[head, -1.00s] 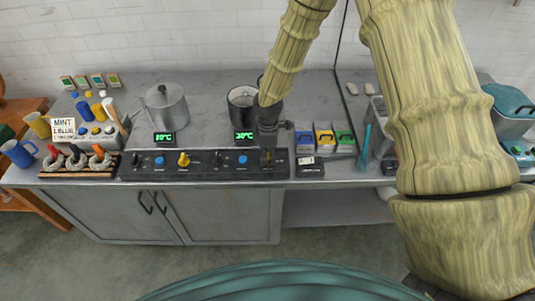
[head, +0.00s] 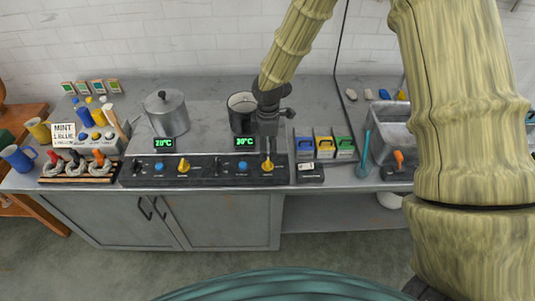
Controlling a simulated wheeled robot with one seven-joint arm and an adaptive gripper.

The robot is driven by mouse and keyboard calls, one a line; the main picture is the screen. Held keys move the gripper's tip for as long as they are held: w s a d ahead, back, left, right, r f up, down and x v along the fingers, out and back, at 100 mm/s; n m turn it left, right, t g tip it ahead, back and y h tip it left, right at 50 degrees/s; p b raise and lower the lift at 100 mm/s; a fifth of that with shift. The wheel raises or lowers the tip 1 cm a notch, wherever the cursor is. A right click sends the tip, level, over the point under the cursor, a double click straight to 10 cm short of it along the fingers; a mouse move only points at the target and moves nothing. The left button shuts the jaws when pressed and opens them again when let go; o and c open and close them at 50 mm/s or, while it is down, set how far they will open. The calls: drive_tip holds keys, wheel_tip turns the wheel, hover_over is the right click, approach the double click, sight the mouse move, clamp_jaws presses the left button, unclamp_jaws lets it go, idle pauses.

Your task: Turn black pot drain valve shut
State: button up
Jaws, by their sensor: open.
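The black pot (head: 240,110) stands on the counter, partly hidden by my gripper. The control panel (head: 200,180) runs along the counter front, with two sets of black, blue and yellow controls. The right yellow knob (head: 267,167), in the set in front of the black pot, appears to be its drain valve. Its handle points roughly toward the back. My gripper (head: 268,148) is open and points down just above and behind this knob. I cannot tell whether its fingertips touch the knob. The small panel lettering is unreadable.
A grey lidded pot (head: 166,112) stands to the left, with another yellow knob (head: 183,166) before it. Green displays (head: 244,141) sit behind the panel. Coloured boxes (head: 323,145) and a grey basin (head: 392,125) are to the right. Mugs and skeins fill the left end.

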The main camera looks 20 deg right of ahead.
drive_tip(key=shift+r, duration=2.4)
